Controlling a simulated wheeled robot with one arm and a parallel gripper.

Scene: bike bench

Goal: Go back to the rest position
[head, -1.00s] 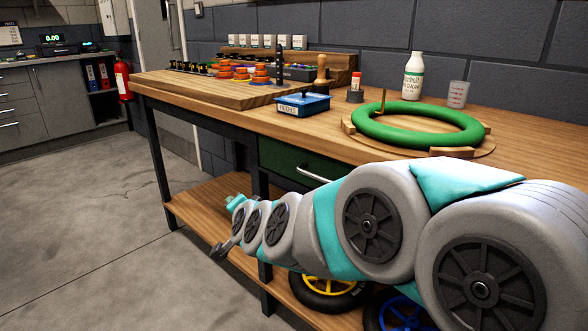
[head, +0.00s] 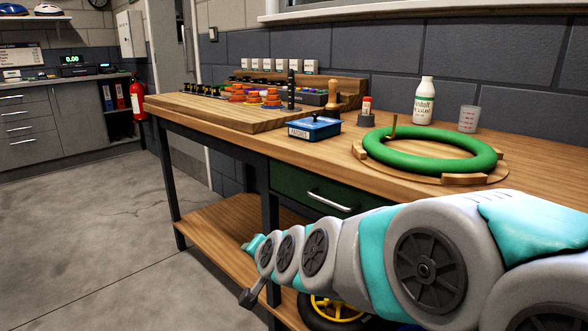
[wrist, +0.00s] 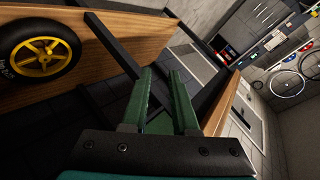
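My arm reaches out from the lower right of the head view, in front of the bench. My gripper (head: 250,297) hangs at its far end beside the bench's front edge, clear of the worktop. In the wrist view my gripper (wrist: 161,72) shows two fingers standing apart with nothing between them. The workbench (head: 420,178) carries a green ring-shaped tube (head: 432,168) on a round wooden stand. Its green drawer (head: 315,193) looks shut.
A blue box (head: 315,128), a white bottle (head: 424,102) and a clear cup (head: 469,120) stand on the worktop. A yellow-rimmed wheel (wrist: 42,50) is on the lower shelf. A red extinguisher (head: 138,100) is at the back. The floor at left is clear.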

